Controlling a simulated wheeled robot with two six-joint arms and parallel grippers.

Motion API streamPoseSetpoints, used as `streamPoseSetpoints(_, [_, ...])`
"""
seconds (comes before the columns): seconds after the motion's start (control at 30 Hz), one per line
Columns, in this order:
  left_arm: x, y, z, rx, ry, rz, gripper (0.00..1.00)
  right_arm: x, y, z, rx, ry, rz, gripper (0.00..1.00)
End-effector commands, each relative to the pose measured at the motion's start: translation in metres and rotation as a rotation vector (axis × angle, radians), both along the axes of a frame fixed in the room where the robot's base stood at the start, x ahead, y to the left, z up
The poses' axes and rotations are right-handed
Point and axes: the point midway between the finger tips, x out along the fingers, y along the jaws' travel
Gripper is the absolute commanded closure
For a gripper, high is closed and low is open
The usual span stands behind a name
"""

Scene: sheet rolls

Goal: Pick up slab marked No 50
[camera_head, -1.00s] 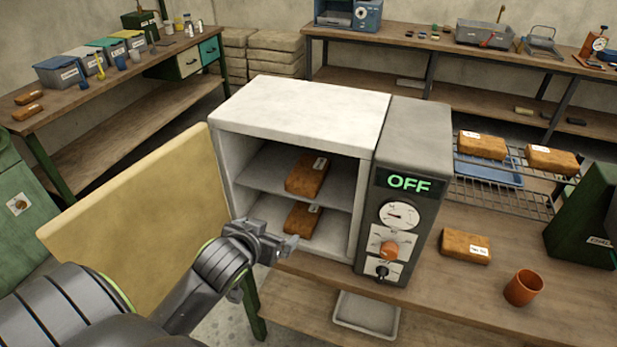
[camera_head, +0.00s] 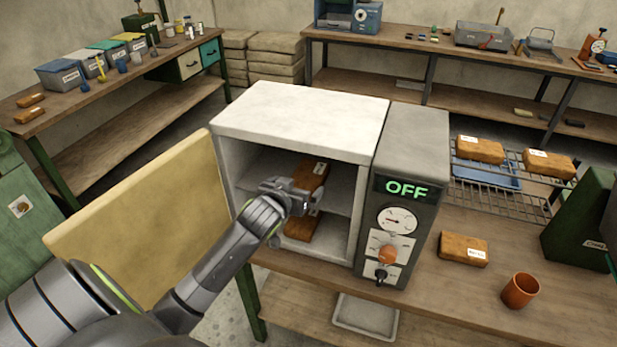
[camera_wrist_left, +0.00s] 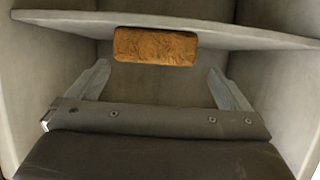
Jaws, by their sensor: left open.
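The labels are too small to read, so I cannot tell which is No 50. My left gripper (camera_head: 311,203) is at the oven's opening, in front of the slabs, partly covering both. In the left wrist view my left gripper (camera_wrist_left: 160,85) is open and empty. One slab (camera_wrist_left: 155,46) shows ahead, between the finger lines and apart from them, at the shelf edge. My right gripper is not in view.
The oven door (camera_head: 140,225) stands open at left. The control panel (camera_head: 405,205) reads OFF. Right of it are a labelled slab (camera_head: 463,249), an orange cup (camera_head: 520,290) and a wire rack (camera_head: 500,197) with two slabs. Oven walls and the shelf (camera_wrist_left: 80,17) bound the gripper.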

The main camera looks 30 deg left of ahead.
Motion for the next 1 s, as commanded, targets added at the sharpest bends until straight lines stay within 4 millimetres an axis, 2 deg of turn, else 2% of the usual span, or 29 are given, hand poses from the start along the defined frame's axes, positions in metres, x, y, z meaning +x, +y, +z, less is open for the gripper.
streamPoseSetpoints(0.1, [0.010,0.002,-0.004,0.000,0.001,0.000,0.00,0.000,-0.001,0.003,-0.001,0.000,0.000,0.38])
streamPoseSetpoints(0.37, [0.020,0.003,-0.008,-0.002,0.000,0.001,0.00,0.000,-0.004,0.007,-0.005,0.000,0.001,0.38])
streamPoseSetpoints(0.73, [0.055,0.006,-0.025,0.000,0.000,0.000,0.00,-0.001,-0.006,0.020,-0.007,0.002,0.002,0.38])
streamPoseSetpoints(1.0, [0.061,0.007,-0.030,0.001,0.000,-0.001,0.00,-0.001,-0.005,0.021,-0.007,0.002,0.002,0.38])
